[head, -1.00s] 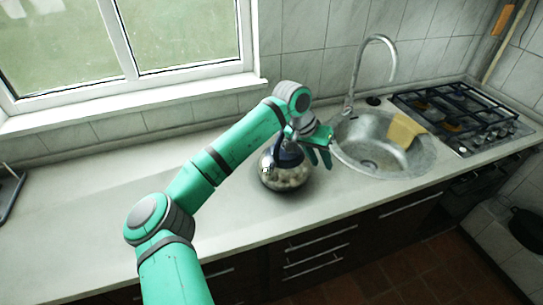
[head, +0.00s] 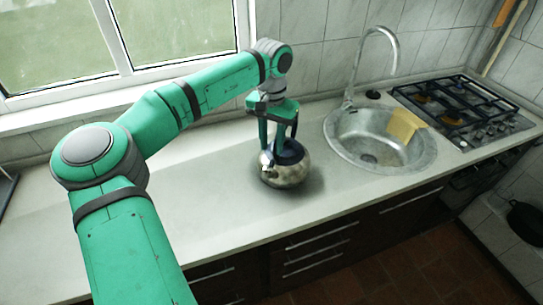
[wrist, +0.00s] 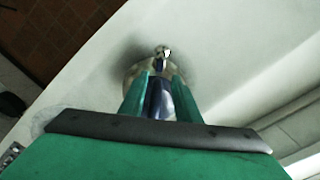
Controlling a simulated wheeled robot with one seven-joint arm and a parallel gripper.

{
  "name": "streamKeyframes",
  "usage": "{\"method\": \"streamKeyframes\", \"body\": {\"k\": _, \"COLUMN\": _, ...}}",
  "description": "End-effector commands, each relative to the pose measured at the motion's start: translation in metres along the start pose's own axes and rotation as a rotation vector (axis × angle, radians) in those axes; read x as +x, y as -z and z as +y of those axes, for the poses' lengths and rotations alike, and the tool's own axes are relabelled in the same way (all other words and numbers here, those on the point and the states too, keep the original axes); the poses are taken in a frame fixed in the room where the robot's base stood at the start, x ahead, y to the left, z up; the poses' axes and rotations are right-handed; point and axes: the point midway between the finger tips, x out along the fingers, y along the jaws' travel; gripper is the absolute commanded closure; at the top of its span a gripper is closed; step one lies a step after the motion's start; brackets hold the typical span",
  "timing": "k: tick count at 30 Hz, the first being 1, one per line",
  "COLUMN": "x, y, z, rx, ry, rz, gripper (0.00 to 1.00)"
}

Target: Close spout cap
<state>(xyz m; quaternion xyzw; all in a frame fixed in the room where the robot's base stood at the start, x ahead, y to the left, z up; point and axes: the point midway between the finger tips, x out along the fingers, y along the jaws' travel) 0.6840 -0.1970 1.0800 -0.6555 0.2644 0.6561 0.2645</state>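A shiny metal kettle (head: 287,175) with a dark blue handle (head: 292,152) stands upright on the counter, left of the sink. Its short spout (head: 267,171) faces the front left in the head view. The spout end also shows in the wrist view (wrist: 163,52), just beyond my fingertips; whether its cap is up or down is too small to tell. My gripper (head: 278,145) points down over the kettle with its green fingers apart. The dark blue handle lies between the fingers in the wrist view (wrist: 160,100); contact cannot be told. The fingers hide part of the kettle's top.
A round steel sink (head: 347,153) with a tall faucet (head: 394,60) lies to the right, with a yellow cloth (head: 403,126) on its rim. A gas hob (head: 460,105) is farther right. The counter (head: 215,200) left of the kettle is clear. A window stands behind.

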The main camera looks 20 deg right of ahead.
Motion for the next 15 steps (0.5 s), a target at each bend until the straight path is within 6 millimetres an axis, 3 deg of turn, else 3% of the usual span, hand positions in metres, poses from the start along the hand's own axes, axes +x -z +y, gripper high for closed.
{"method": "streamKeyframes", "body": {"k": 7, "x": 0.039, "y": -0.001, "z": -0.001, "rx": 0.000, "ry": 0.000, "rz": -0.001, "gripper": 0.70}}
{"method": "streamKeyframes", "body": {"k": 15, "x": 0.055, "y": -0.001, "z": -0.001, "rx": -0.001, "ry": 0.000, "rz": 0.000, "gripper": 0.70}}
